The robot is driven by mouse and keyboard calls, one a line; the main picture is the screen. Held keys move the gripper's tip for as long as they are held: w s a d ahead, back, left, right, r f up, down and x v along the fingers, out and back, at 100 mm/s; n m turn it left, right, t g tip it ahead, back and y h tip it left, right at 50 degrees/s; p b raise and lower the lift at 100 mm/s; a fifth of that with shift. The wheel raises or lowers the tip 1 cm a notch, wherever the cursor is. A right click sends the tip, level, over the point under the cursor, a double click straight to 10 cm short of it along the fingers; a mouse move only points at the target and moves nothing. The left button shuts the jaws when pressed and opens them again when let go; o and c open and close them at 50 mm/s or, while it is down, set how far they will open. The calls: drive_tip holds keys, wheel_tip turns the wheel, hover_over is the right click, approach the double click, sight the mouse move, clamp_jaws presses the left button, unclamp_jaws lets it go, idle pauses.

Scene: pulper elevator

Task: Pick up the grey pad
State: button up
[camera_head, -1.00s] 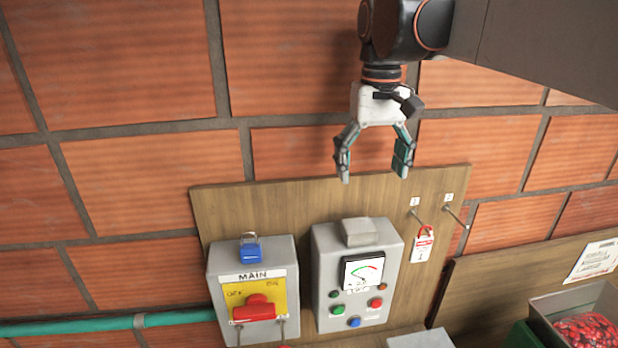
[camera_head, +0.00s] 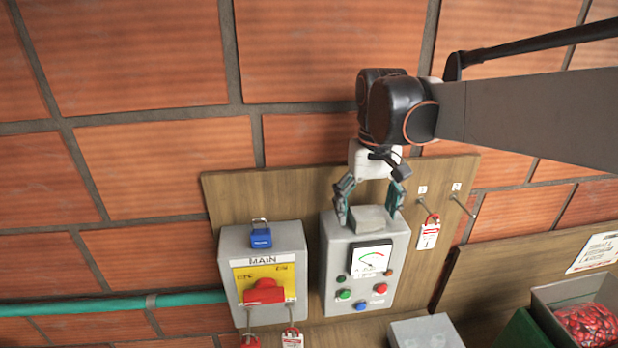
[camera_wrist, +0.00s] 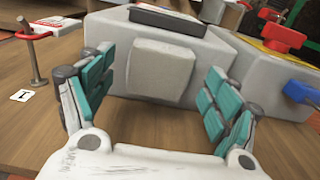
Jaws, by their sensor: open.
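The grey pad (camera_head: 370,219) is a small block on the upper part of the grey meter box (camera_head: 338,262). In the wrist view the pad (camera_wrist: 160,72) lies centred ahead of my gripper, between and just beyond the finger lines. My gripper (camera_head: 369,200) is open, with its teal-padded fingers on the left and right of the pad in the head view. In the wrist view my gripper (camera_wrist: 157,95) is empty, with clear gaps on both sides of the pad. I cannot tell whether any fingertip touches the box.
The MAIN switch box (camera_head: 262,265) with a red handle and blue padlock (camera_head: 261,236) stands to the left. A red-and-white tag (camera_head: 428,234) hangs from a hook at right. A bin of red items (camera_head: 585,322) is at lower right.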

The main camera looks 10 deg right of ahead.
sight(367, 213)
drive_tip(key=shift+d+f, duration=0.15)
drive_tip(key=c, duration=1)
drive_tip(key=shift+o, duration=0.2)
drive_tip(key=shift+r+b, duration=0.8)
drive_tip(key=shift+r, duration=9.25)
drive_tip(key=shift+f, duration=0.1)
drive_tip(key=shift+c, duration=0.3)
